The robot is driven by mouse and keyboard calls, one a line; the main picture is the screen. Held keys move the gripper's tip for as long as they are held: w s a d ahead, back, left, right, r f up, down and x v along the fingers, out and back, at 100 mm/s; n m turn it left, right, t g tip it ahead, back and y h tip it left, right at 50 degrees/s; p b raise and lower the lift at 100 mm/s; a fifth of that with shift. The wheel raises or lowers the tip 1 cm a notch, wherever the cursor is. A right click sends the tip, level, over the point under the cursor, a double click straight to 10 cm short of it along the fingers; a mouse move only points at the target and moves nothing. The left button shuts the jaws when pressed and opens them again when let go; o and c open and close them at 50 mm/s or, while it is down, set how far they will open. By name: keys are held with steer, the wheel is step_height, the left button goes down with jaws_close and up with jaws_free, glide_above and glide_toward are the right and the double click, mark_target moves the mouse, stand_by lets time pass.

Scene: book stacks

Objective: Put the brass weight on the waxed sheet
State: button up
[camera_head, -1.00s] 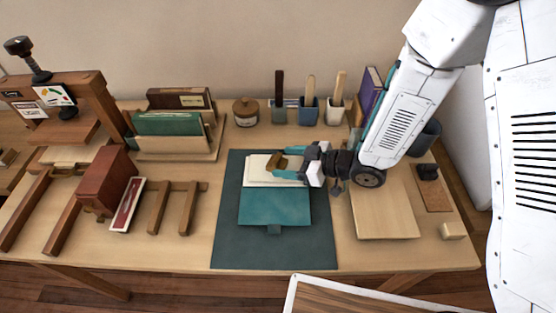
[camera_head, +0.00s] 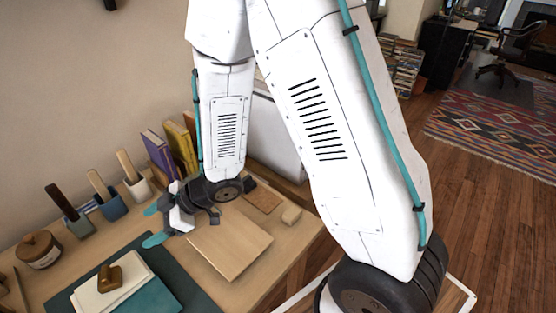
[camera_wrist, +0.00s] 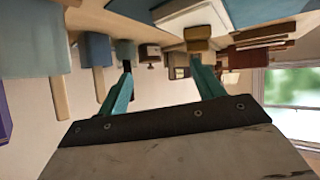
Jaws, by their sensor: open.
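The brass weight (camera_head: 109,279), a small golden-brown block with a knob, stands on the pale waxed sheet (camera_head: 88,298). The sheet lies partly over a teal cover (camera_head: 152,299) on a dark green mat (camera_head: 178,283). My gripper (camera_head: 153,226) is open and empty, up and to the right of the weight and clear of it. In the wrist view, which looks upside down, my open fingers (camera_wrist: 162,68) have nothing between them. The weight (camera_wrist: 198,38) and sheet (camera_wrist: 190,14) show beyond the fingertips.
A wooden board (camera_head: 229,245) lies right of the mat. Brush pots (camera_head: 112,207), a lidded jar (camera_head: 38,250) and upright books (camera_head: 160,155) line the back. Open floor (camera_head: 480,190) lies to the right.

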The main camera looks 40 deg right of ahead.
steer(key=w+d+r+m+t+h, duration=0.3)
steer(key=w+d+r+h, duration=0.25)
steer(key=d, duration=0.25)
steer(key=s+d+r+m+h, duration=0.3)
steer(key=d+r+m+h, duration=0.35)
steer(key=d, duration=0.65)
steer(key=s+d+r+m+g, duration=0.1)
steer(key=s+d+r+m, duration=0.1)
steer(key=s+d+r, duration=0.3)
steer(key=s+d+r+m+g, duration=0.1)
steer(key=s+r+g, duration=0.1)
steer(key=s, duration=0.5)
steer(key=s+a+r+m+g, duration=0.1)
steer(key=s, duration=0.5)
steer(key=s+a+r+m+g+y, duration=0.1)
steer(key=s+r+g, duration=0.1)
steer(key=s, duration=0.5)
steer(key=shift+r+m, duration=0.25)
steer(key=shift+m, duration=0.1)
